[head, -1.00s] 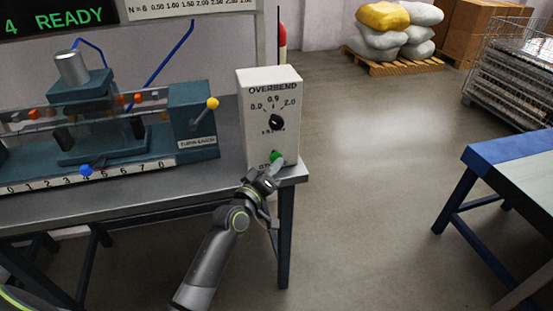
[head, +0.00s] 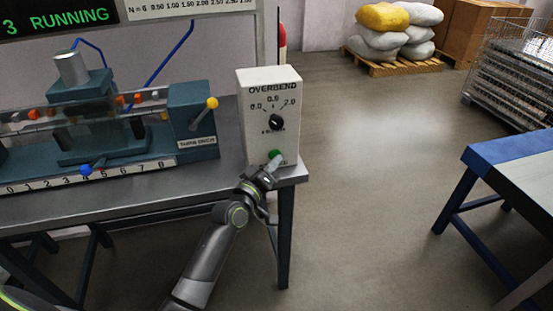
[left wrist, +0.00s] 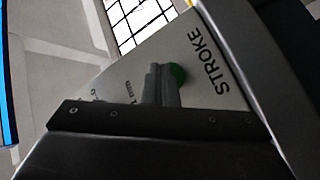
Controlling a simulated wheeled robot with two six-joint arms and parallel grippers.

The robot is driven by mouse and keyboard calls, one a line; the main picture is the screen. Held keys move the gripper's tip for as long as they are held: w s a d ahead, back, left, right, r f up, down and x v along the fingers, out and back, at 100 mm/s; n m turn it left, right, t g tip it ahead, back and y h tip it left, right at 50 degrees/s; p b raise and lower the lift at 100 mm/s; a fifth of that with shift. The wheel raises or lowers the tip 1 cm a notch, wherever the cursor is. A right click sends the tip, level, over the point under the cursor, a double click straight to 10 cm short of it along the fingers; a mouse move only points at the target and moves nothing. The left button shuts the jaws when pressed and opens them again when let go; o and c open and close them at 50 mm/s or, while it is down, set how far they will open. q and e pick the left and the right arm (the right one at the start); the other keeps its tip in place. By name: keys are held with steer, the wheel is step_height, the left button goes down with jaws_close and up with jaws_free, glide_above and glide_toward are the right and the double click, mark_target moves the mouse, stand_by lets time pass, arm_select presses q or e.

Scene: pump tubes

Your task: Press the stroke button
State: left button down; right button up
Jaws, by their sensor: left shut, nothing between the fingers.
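The green stroke button (head: 275,154) sits low on the front of the white control box (head: 257,96), under the OVERBEND dial. My left gripper (head: 274,164) is shut and empty, its fingertips right at the button. In the left wrist view, the closed fingers (left wrist: 163,75) overlap part of the green button (left wrist: 178,73), beside the word STROKE. Whether they touch it or stand just short cannot be made out. The display (head: 60,20) reads "3 RUNNING". My right gripper is not in view.
The bending machine (head: 190,120), with a yellow-knobbed lever, stands left of the box on the grey bench (head: 215,180). A blue-edged table (head: 500,155) stands at the right. The floor between them is clear.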

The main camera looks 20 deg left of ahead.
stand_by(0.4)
arm_select(q)
steer(key=shift+s+d, duration=0.35)
steer(key=shift+s, duration=0.2)
steer(key=shift+s+d, duration=0.3)
steer(key=shift+s, duration=0.2)
steer(key=shift+d, duration=0.1)
steer(key=shift+s+d, duration=0.7)
steer(key=shift+s, duration=0.35)
steer(key=shift+s+d, duration=0.65)
steer(key=shift+s, duration=0.35)
